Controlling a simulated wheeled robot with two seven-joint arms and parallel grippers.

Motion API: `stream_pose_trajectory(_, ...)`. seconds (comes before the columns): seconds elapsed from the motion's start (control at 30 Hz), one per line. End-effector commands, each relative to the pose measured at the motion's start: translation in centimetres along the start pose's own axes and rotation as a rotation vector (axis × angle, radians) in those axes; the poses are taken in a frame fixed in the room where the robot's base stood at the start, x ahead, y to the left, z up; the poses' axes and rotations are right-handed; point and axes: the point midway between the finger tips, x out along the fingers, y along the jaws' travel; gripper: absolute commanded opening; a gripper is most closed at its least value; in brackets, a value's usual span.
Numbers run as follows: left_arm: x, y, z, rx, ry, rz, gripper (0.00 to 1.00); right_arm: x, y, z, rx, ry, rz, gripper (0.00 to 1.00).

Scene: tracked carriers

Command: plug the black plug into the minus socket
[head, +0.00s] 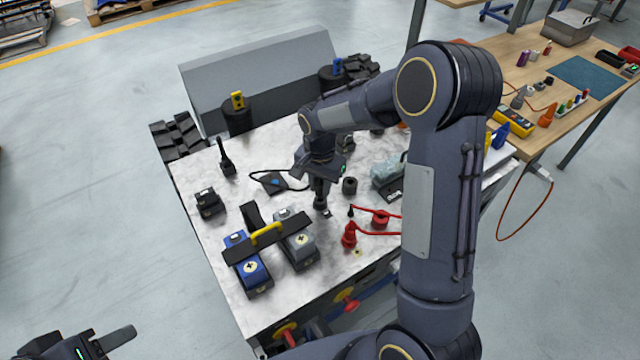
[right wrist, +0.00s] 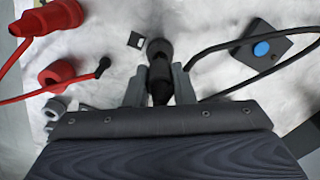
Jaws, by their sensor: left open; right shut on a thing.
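The black plug (right wrist: 160,62) is between the fingers of my right gripper (right wrist: 158,88), which is shut on it. In the head view my right gripper (head: 320,186) holds the plug (head: 320,204) upright, low over the white tabletop; whether its tip touches the surface cannot be told. A black lead runs near it to a dark box with a blue button (right wrist: 262,46). A dark ring-shaped socket (head: 349,186) stands just right of the gripper; no minus mark is readable. My left gripper (head: 98,346) is open and empty, off the table at lower left.
A black stick-like item (head: 226,161) and small black block (head: 209,202) stand left. My right arm hides the right side.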

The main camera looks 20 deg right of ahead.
Motion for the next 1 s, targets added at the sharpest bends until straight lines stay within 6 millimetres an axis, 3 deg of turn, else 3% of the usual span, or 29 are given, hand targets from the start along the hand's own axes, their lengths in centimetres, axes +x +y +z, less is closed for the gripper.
stream_pose_trajectory(1.0,0.62,-0.28,0.31,0.0,0.0,0.0,0.48,0.73,-0.02,0.01,0.0,0.0,0.0,0.0)
